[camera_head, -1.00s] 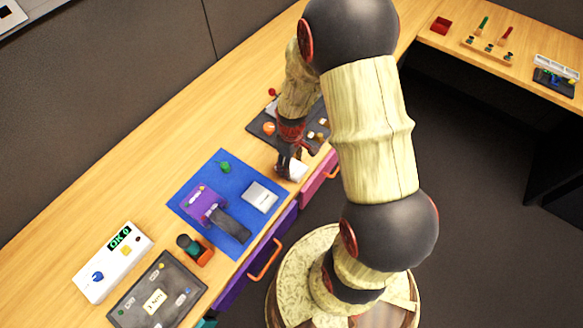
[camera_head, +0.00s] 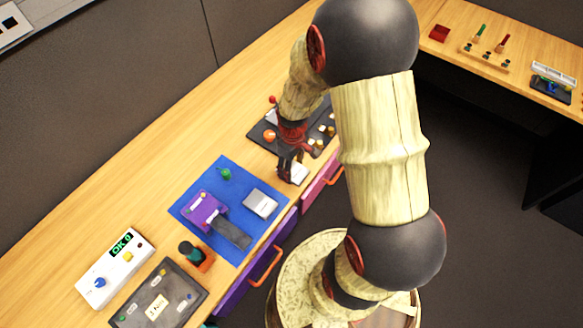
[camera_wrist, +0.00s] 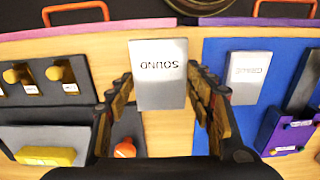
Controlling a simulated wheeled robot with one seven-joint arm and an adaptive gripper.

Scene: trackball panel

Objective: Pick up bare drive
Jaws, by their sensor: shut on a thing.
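My gripper (camera_wrist: 165,100) is shut on a pale grey, flat drive-like block (camera_wrist: 160,75) marked SOUND, whose lettering is upside down in the wrist view. The block sits between the two fingers. In the head view my gripper (camera_head: 290,170) holds this white block (camera_head: 299,173) near the table's front edge, right of the blue mat. A similar pale block (camera_head: 260,203) lies flat on the mat; it also shows in the wrist view (camera_wrist: 248,78), with lettering I cannot read surely. I cannot tell from the markings which block is the bare drive.
The blue mat (camera_head: 188,216) also holds a purple device (camera_head: 203,208) with a dark part. A dark panel (camera_head: 262,133) with knobs and an orange ball (camera_wrist: 125,148) is beside my gripper. A white box (camera_head: 97,292) reads OK. Drawers with orange handles (camera_head: 265,268) line the front.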

